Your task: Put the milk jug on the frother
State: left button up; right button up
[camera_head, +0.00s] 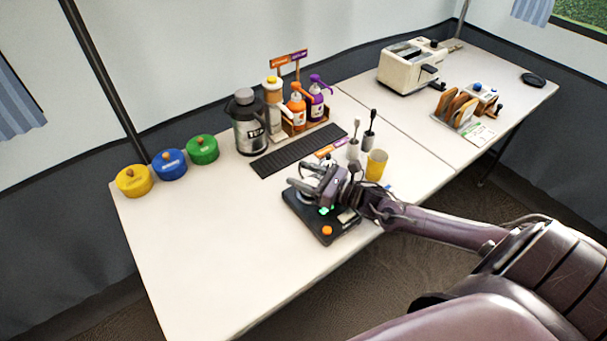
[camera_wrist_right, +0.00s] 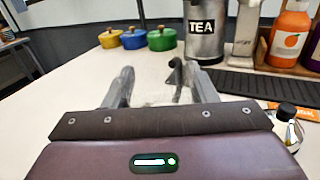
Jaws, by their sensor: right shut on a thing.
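The frother (camera_head: 314,222) is a flat black base with an orange knob and a small green light, near the table's front edge. My right gripper (camera_head: 306,181) is over it, coming from the right. In the right wrist view its two fingers (camera_wrist_right: 158,84) stand apart around a thing, seemingly the milk jug. Of that, a dark hooked part (camera_wrist_right: 177,76) shows by the right finger; the rest is pale and hard to make out. The gripper hides most of the jug in the head view, so I cannot tell whether it touches the frother. My left gripper is out of view.
A yellow cup (camera_head: 376,165) and grey holders with dark-handled tools stand just behind my right wrist. A black mat (camera_head: 299,150), a tea flask (camera_head: 249,125) and syrup bottles stand behind. Coloured lidded pots (camera_head: 170,165) are at left. The front left table is clear.

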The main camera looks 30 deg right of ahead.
jog(key=shift+f, duration=0.15)
jog(key=o, duration=1.2)
jog(key=shift+r, duration=0.25)
jog(key=v, duration=1.2)
jog(key=shift+f+b, duration=0.1)
jog(key=shift+b, duration=0.2)
